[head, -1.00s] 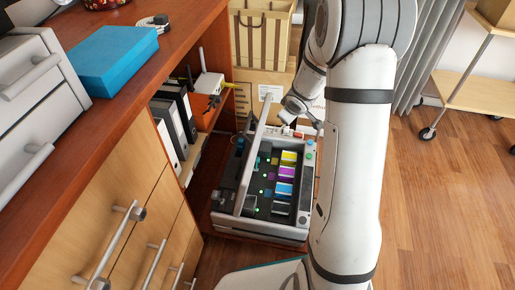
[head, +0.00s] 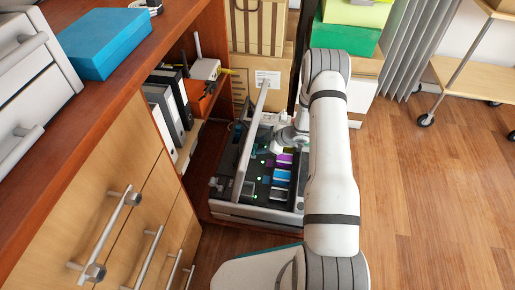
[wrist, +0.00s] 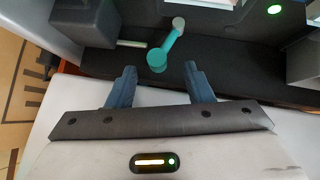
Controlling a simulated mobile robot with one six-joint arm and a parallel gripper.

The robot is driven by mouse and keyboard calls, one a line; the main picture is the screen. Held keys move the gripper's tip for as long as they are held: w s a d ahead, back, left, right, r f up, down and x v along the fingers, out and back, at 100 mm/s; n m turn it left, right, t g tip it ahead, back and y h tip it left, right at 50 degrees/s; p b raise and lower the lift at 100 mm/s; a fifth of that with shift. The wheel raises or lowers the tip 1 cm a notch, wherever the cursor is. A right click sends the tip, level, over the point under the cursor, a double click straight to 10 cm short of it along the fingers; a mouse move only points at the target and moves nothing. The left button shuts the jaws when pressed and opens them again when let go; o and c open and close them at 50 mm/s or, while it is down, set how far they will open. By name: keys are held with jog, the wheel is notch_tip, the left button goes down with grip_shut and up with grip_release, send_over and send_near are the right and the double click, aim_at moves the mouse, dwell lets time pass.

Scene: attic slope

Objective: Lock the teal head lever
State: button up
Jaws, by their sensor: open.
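The teal head lever (wrist: 167,50) shows in the wrist view, on a dark bed inside the printer. It is a short teal arm with a round hub at its near end and a pale grey knob at its far end, slanting up to the right. My gripper (wrist: 158,72) is open, its two blue-grey fingers apart on either side of the lever's near end, with nothing between them that I can see held. In the head view the printer (head: 262,212) stands open on the low shelf, and my arm hides the lever and the fingers there.
Coloured cartridges (head: 281,176) and small green lights line the printer's inside. Its raised lid (head: 248,150) stands to the left of my gripper. Binders (head: 170,108) and a desk edge are further left. Cardboard boxes (head: 265,85) stand behind.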

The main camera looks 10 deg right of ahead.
aim_at(255, 147)
jog(key=shift+b+x, duration=0.55)
jog(key=shift+x, duration=1.35)
jog(key=shift+d, duration=0.1)
jog(key=c, duration=1)
jog(key=shift+s+n+t+h+b, duration=0.3)
jog(key=shift+t+b, duration=0.1)
jog(key=shift+b, duration=0.3)
jog(key=shift+r, duration=0.1)
jog(key=o, duration=1)
